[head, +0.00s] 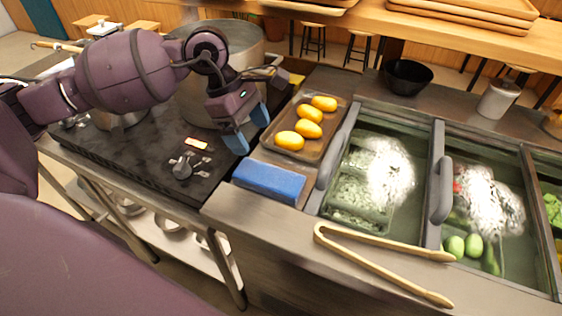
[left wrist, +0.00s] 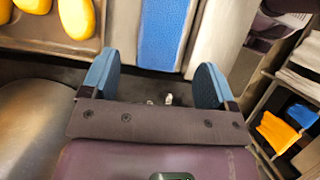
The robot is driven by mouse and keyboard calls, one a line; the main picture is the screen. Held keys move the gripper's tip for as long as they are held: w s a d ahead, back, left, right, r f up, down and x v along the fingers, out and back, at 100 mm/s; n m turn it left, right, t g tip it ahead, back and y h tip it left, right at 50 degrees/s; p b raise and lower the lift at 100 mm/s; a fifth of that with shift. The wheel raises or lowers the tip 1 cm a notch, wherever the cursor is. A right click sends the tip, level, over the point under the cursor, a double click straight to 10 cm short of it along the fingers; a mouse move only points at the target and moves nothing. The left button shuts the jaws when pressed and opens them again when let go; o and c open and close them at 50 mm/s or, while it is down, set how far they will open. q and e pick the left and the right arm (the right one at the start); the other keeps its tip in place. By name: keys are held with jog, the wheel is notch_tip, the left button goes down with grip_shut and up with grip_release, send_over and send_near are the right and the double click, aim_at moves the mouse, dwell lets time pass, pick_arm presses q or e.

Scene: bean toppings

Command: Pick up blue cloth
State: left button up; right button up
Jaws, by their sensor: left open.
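The blue cloth (head: 268,181) is a folded, brick-shaped bundle lying on the steel counter in front of the brown tray. It also shows in the left wrist view (left wrist: 162,35), near the top middle. My left gripper (head: 248,128) is open and empty above the stove's right edge, behind and to the left of the cloth. In the left wrist view its two blue fingers (left wrist: 156,72) are spread, with the cloth beyond them and not between them. My right gripper is in neither view.
A brown tray (head: 262,147) of yellow, egg-shaped items lies behind the cloth. A lidded, steamy container (head: 330,170) is close on the right. Wooden tongs (head: 385,247) lie at the front. A stove with a large pot (head: 250,50) is on the left.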

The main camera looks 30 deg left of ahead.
pick_arm(q)
send_over(270, 174)
jog(key=a, duration=0.3)
jog(key=f, duration=0.4)
jog(key=shift+s+d+f, duration=0.1)
jog(key=shift+d+f, duration=0.1)
jog(key=shift+d, duration=0.05)
jog(key=shift+x, duration=2.95)
jog(key=shift+a, duration=0.1)
jog(key=c, duration=0.6)
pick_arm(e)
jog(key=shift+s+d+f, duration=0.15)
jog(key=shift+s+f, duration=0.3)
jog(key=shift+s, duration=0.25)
pick_arm(q)
jog(key=shift+r, duration=0.3)
jog(key=shift+r+p, duration=0.4)
jog(key=shift+r, duration=9.3)
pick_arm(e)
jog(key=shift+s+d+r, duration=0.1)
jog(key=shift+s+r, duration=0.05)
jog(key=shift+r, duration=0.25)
